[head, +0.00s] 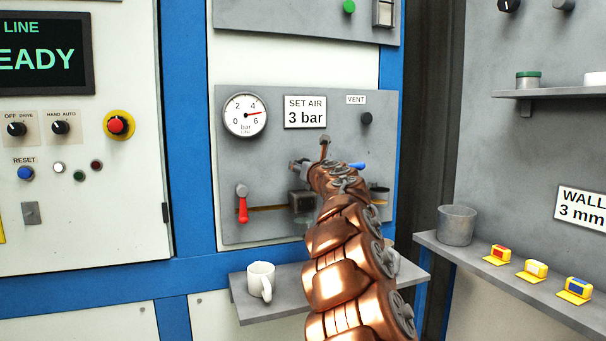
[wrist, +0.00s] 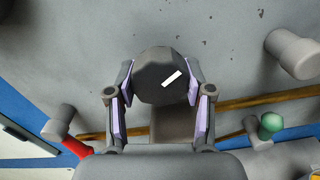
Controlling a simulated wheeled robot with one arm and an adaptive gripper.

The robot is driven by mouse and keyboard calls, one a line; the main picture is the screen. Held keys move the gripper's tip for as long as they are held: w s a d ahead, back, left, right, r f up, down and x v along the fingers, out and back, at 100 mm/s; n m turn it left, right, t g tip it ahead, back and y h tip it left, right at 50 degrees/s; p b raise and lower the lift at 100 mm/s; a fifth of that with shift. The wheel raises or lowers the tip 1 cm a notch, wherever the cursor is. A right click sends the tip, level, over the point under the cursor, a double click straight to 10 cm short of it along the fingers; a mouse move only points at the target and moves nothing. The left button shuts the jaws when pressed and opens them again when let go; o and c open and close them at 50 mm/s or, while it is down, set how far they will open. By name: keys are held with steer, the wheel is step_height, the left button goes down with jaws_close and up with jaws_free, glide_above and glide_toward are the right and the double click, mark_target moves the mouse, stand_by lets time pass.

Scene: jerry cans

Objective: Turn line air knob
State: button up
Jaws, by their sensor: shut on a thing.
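The air knob (wrist: 152,68) is a dark, many-sided round knob with a white pointer mark slanting up to the right. It sits on the grey panel (head: 270,165). My gripper (wrist: 160,84) is shut on it, with one lilac-padded finger on each side. In the head view my gripper (head: 312,158) is at the middle of the panel, and my arm hides the knob there.
A red-handled valve (head: 242,205) is left of my gripper, a blue handle (head: 358,166) right of it. A dark vent knob (head: 367,118) is at upper right. A white mug (head: 261,281) stands on the shelf (head: 285,308) below. A red button (head: 116,124) is on the left cabinet.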

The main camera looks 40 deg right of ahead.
steer(key=shift+d+n+b, duration=0.1)
steer(key=shift+n+b, duration=0.75)
steer(key=shift+n, duration=1.45)
steer(key=o, duration=1.2)
steer(key=shift+c, duration=0.2)
steer(key=shift+s, duration=0.1)
